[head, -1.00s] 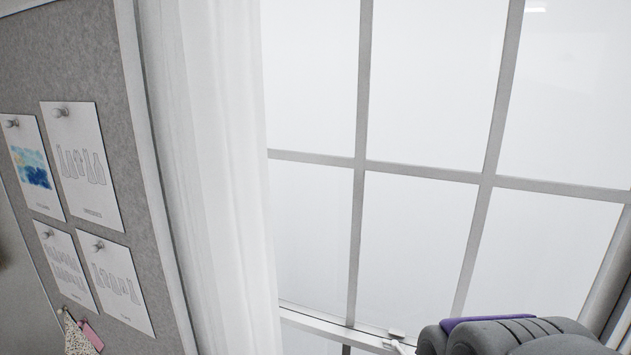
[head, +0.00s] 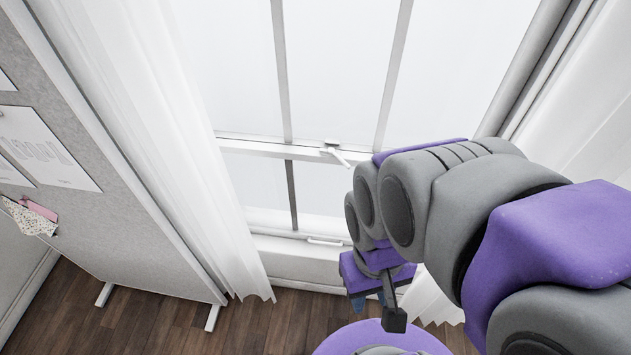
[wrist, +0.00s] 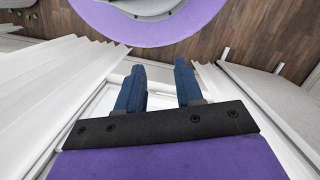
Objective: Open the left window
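A white-framed sash window (head: 265,149) stands ahead in the head view, its lower sash seemingly down against the sill. A latch lever (head: 335,154) sits on its middle rail. A small pull handle (head: 325,241) is on the lower sash's bottom rail. My gripper (head: 373,301) hangs just right of this handle and lower in the picture, apart from it as far as I can tell. In the wrist view, my gripper's two blue fingers (wrist: 160,66) are spread with nothing between them. My arm hides the window's lower right part.
A white curtain (head: 170,130) hangs left of the window, and another (head: 585,120) on the right. A grey pinboard (head: 110,215) on feet stands at left with papers pinned on it. The wooden floor (head: 150,325) is bare below the left curtain.

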